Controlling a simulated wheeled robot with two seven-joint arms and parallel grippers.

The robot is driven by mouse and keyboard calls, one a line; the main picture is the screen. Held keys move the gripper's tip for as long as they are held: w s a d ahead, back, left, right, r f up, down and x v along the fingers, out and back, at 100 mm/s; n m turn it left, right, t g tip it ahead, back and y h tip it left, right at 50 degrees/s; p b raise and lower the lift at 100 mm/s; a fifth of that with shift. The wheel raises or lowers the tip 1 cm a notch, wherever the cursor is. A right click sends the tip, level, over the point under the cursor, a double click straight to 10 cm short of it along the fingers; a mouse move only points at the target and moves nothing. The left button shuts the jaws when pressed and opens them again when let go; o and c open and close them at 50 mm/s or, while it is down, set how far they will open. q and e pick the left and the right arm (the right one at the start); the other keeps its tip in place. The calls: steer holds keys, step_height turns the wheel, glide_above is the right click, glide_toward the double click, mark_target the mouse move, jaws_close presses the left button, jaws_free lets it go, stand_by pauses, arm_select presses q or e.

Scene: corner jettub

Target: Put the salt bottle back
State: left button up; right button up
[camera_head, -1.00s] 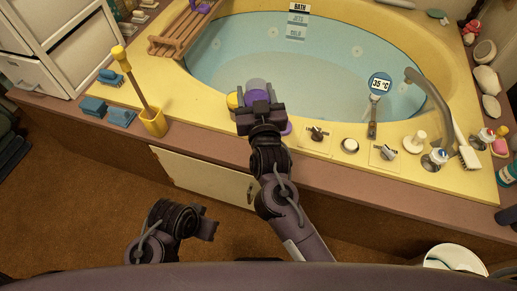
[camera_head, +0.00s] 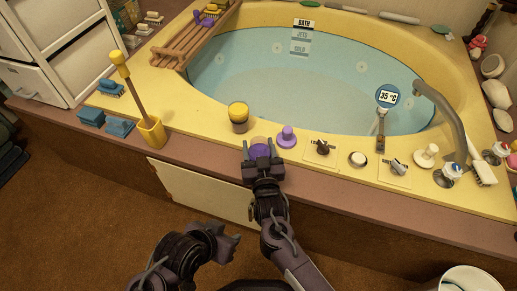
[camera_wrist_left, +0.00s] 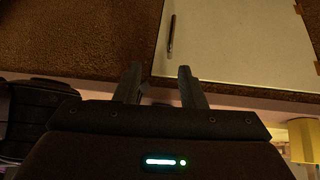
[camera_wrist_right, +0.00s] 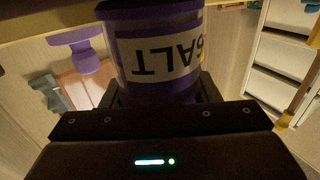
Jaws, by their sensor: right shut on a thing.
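The salt bottle (camera_head: 262,147) is purple. In the right wrist view it (camera_wrist_right: 155,60) shows a white label reading "SALT" upside down. My right gripper (camera_head: 262,160) is shut on it at the front edge of the yellow tub rim; whether the bottle touches the rim I cannot tell. A purple knob-shaped piece (camera_head: 286,137) sits on the rim just right of the bottle; it also shows in the right wrist view (camera_wrist_right: 80,45). My left gripper (camera_head: 230,243) is low in front of the tub, empty, its fingers apart in the left wrist view (camera_wrist_left: 158,80).
A yellow-topped jar (camera_head: 238,117) stands on the rim behind and left of the bottle. A brush in a yellow holder (camera_head: 151,132) is further left. Knobs (camera_head: 322,148) and a faucet (camera_head: 442,110) line the right rim. A white cabinet door (camera_head: 205,190) is below.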

steer(key=shift+r, duration=0.1)
steer(key=o, duration=1.2)
steer(key=shift+f, duration=0.2)
arm_select(q)
steer(key=shift+w+d+r+t, duration=0.15)
steer(key=shift+w+r+t, duration=0.2)
steer(key=shift+w, duration=0.2)
steer(key=shift+s, duration=0.15)
arm_select(e)
steer(key=shift+r, duration=0.15)
